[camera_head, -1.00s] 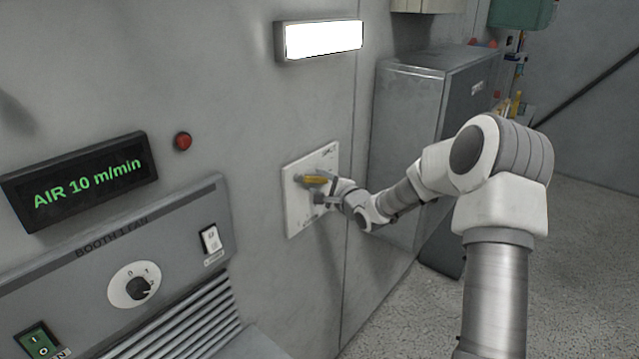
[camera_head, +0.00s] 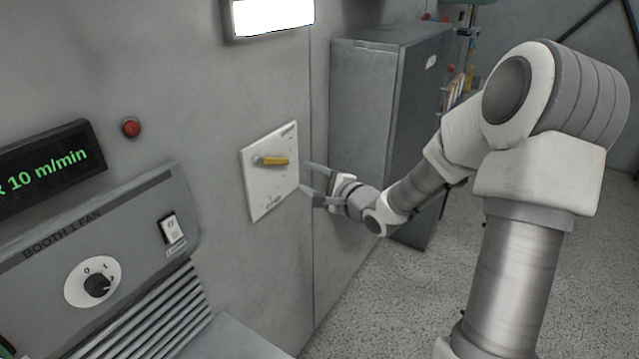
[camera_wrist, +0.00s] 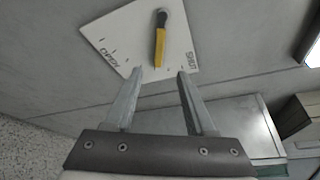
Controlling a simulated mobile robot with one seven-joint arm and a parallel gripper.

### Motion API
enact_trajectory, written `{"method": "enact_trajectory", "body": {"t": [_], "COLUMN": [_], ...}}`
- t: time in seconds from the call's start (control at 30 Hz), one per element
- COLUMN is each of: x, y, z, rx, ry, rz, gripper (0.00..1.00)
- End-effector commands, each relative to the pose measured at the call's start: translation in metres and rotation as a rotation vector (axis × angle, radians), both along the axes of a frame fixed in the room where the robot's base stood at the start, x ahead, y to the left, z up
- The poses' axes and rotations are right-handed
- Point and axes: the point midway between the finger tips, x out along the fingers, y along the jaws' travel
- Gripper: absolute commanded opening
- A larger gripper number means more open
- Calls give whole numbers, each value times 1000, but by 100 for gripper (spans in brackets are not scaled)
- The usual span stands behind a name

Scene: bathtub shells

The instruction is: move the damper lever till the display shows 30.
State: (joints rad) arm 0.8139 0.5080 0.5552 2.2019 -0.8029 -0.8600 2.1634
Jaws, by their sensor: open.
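The damper lever (camera_head: 273,160) has a yellow grip and sits on a white plate (camera_head: 262,201) on the wall. In the head view it points right, roughly level. In the wrist view the lever (camera_wrist: 160,45) lies beyond my fingertips, and the plate (camera_wrist: 117,30) carries tick marks, with "SHUT" at one end and a partly readable word at the other. My gripper (camera_head: 304,178) is open and empty, to the right of the plate and apart from the lever; it also shows in the wrist view (camera_wrist: 160,75). The display (camera_head: 45,165) is cut off at the left and reads "10 m/min".
The fan panel (camera_head: 60,262) with a dial (camera_head: 97,284) and a white switch (camera_head: 171,229) is left of the plate. A red button (camera_head: 131,128) is above it. A grey cabinet (camera_head: 370,105) stands right of the plate, behind my gripper. A lamp (camera_head: 272,15) is above.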

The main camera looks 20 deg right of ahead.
Motion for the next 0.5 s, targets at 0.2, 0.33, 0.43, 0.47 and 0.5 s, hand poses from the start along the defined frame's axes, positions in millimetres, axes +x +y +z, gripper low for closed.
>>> {"method": "enact_trajectory", "body": {"t": [0.2,0.33,0.43,0.47,0.5], "x": [-26,-32,-32,-32,-32], "y": [-10,-11,-11,-11,-11], "z": [5,6,6,6,6], "rx": [-1,1,1,1,1], "ry": [1,0,0,0,0], "rz": [1,0,0,0,0], "gripper": [55,55,55,55,55]}}
